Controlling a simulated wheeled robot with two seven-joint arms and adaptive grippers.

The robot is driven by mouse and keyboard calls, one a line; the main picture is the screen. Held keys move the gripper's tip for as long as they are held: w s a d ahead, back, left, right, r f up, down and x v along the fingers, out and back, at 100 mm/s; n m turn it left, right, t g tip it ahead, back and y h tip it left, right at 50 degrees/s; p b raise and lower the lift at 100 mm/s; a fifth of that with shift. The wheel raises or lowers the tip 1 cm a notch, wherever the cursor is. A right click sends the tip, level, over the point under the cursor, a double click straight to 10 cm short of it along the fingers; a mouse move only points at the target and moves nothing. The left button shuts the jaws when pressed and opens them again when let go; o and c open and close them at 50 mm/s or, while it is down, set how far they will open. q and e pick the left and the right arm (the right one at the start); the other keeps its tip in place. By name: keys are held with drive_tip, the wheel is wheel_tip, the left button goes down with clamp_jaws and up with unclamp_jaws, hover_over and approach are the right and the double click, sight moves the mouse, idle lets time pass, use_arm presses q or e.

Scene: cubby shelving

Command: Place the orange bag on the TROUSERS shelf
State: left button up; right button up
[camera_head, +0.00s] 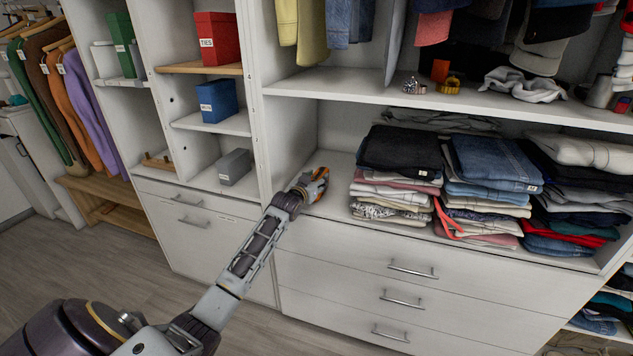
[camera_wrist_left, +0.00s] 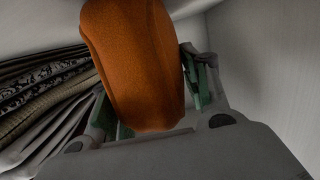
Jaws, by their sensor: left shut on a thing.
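My left gripper (camera_head: 314,185) reaches into the left end of the shelf with the folded clothes. It is shut on the orange bag (camera_wrist_left: 137,60), which fills the middle of the left wrist view between the two fingers. In the head view the bag is mostly hidden by the gripper, with only a little orange showing. The shelf board (camera_head: 335,205) is bare around the gripper. I cannot tell whether the bag touches the board. No TROUSERS label can be read here. My right gripper is not in view.
Folded clothes stacks (camera_head: 398,165) stand just right of the gripper. A white divider (camera_head: 285,130) bounds the shelf on the left. Drawers (camera_head: 400,285) are below, and an upper shelf (camera_head: 340,84) is above. Small cubbies with a red box (camera_head: 217,38) and a blue box (camera_head: 216,100) are farther left.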

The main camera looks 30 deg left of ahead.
sight(313, 180)
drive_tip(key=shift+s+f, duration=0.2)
use_arm(q)
drive_tip(key=o, duration=1.3)
drive_tip(key=shift+s+d+r, duration=0.1)
drive_tip(key=shift+s+d, duration=0.05)
drive_tip(key=shift+s, duration=0.5)
drive_tip(key=shift+p+v, duration=0.4)
drive_tip(key=shift+v, duration=0.6)
drive_tip(key=shift+p+v, duration=0.4)
drive_tip(key=shift+v, duration=1.4)
drive_tip(key=p+v, duration=0.1)
drive_tip(key=v, duration=0.4)
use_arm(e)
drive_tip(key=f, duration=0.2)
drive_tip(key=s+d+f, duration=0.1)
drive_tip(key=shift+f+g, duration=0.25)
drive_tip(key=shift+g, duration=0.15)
